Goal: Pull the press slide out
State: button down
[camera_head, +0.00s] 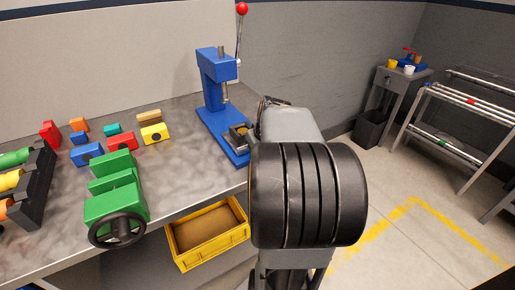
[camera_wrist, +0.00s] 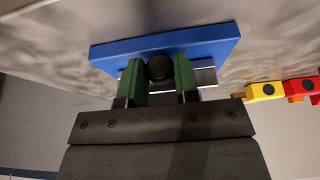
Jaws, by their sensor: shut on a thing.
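The blue press (camera_head: 215,85) stands on the bench, with a lever topped by a red ball. The press slide (camera_head: 238,135) is a dark and silvery piece low on its blue base; in the wrist view a pale metal part of it (camera_wrist: 207,77) shows beside my fingers. My gripper (camera_wrist: 159,72) is shut on the slide's round black knob (camera_wrist: 160,66), one green finger on each side. The blue base (camera_wrist: 110,55) lies beyond the fingers. In the head view my arm hides the gripper and knob.
A green vise (camera_head: 117,197) with a black handwheel and several coloured blocks (camera_head: 88,154) are on the bench to the left. A yellow crate (camera_head: 207,235) sits below the bench edge. A grey side table (camera_head: 400,75) and metal rack (camera_head: 470,105) stand right, beyond open floor.

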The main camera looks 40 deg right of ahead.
jog(key=c, duration=0.9)
grip_release()
jog(key=p+v, duration=0.2)
jog(key=v, duration=1.2)
jog(key=a+n+p, duration=0.1)
jog(key=a+p, duration=0.2)
jog(key=a, duration=0.4)
jog(key=s+a+f+n+p, duration=0.1)
jog(key=a+p, duration=0.3)
jog(key=a, duration=0.4)
jog(key=a+y+p, duration=0.1)
jog(key=a+p, duration=0.3)
jog(key=a, duration=0.4)
jog(key=shift+s+a+f+n+g, duration=0.2)
jog(key=shift+s+f+n+g, duration=0.15)
jog(key=shift+f+n+g, duration=0.05)
